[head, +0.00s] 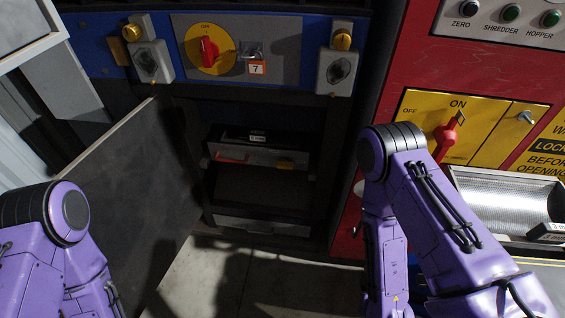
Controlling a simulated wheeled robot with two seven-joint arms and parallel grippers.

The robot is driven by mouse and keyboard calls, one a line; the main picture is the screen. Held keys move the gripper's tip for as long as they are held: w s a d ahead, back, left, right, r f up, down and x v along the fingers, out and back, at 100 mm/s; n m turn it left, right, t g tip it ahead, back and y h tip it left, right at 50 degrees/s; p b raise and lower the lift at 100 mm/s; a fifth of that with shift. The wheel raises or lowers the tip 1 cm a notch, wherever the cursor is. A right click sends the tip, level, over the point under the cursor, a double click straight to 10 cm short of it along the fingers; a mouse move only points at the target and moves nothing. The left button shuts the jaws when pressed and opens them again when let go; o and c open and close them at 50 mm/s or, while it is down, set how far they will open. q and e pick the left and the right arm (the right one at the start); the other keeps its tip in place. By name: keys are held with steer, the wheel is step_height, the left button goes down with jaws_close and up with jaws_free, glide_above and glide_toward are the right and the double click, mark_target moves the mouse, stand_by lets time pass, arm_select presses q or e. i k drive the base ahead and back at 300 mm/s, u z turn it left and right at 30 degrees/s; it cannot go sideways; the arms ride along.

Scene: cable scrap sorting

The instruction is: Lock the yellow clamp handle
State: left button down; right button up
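A small yellow piece (285,164), which may be the yellow clamp handle, shows on the front of a grey drawer-like unit (258,154) inside the open dark cabinet. It is too small and dim to tell whether it is locked. A red bar (232,157) is on the same front, to its left. Yellow knobs also top two grey latch blocks, at the left (132,33) and right (342,39) above the cabinet opening. My purple left arm stands at the lower left and my purple right arm at the lower right. Neither gripper shows in the head view.
The grey cabinet door (130,190) stands open on the left. A red machine on the right carries a red lever (446,134) and a metal tray (500,203). The floor in front is clear.

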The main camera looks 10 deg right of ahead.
mark_target(284, 164)
steer(key=u, duration=0.7)
steer(key=i, duration=0.55)
steer(key=z, duration=1.45)
